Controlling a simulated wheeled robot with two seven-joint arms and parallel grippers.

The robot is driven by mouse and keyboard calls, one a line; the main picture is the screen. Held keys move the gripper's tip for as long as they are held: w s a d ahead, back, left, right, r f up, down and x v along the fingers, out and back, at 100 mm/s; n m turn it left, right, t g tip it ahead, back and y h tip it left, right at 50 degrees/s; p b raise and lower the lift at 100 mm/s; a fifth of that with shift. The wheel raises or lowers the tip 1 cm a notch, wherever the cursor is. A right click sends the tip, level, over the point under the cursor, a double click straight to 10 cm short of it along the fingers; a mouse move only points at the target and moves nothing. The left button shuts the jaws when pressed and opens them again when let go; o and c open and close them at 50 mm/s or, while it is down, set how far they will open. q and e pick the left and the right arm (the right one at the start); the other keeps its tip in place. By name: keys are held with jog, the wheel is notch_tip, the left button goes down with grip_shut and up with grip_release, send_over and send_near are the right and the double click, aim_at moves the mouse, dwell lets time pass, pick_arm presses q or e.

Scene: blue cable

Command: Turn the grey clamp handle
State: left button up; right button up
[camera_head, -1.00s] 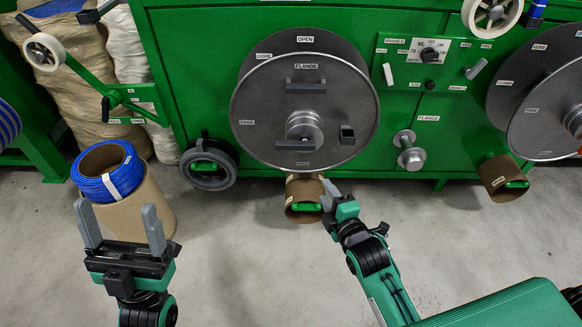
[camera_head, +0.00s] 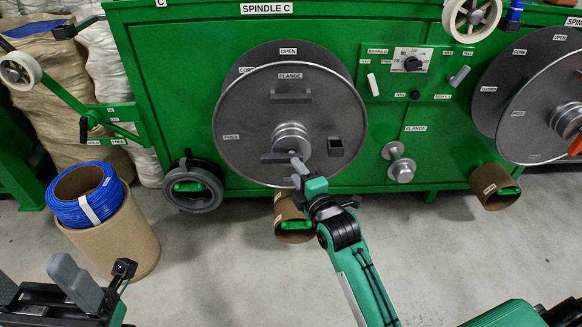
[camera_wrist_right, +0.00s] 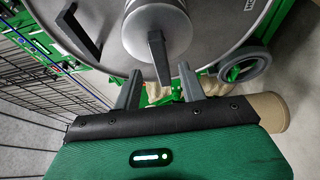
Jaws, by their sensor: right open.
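The round grey flange (camera_head: 240,125) of spindle C faces me, with a silvery hub (camera_head: 291,138) at its centre. The dark grey clamp handle (camera_head: 275,158) is a short bar at the hub's lower side. In the right wrist view the handle (camera_wrist_right: 158,58) points from the hub toward my gripper. My right gripper (camera_head: 298,168) is at the flange's lower part, just below the hub. In the wrist view its fingers (camera_wrist_right: 161,80) are spread, with the handle's end between them; contact cannot be told. My left gripper (camera_head: 40,284) is open, low at the left, partly cut off.
A cardboard drum with a blue cable coil (camera_head: 75,212) stands at the left. A dark handwheel (camera_head: 192,186) and a cardboard tube (camera_head: 292,225) are below the flange. A second reel (camera_head: 540,120) is at the right. The floor in front is clear.

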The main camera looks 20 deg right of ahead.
aim_at(282, 159)
jog(key=shift+w+a+b, duration=0.15)
jog(key=shift+w+b, duration=0.1)
jog(key=shift+w, duration=0.85)
jog(key=shift+w+a+b, duration=0.1)
jog(key=shift+w+b, duration=0.15)
jog(key=shift+w, duration=0.85)
grip_shut()
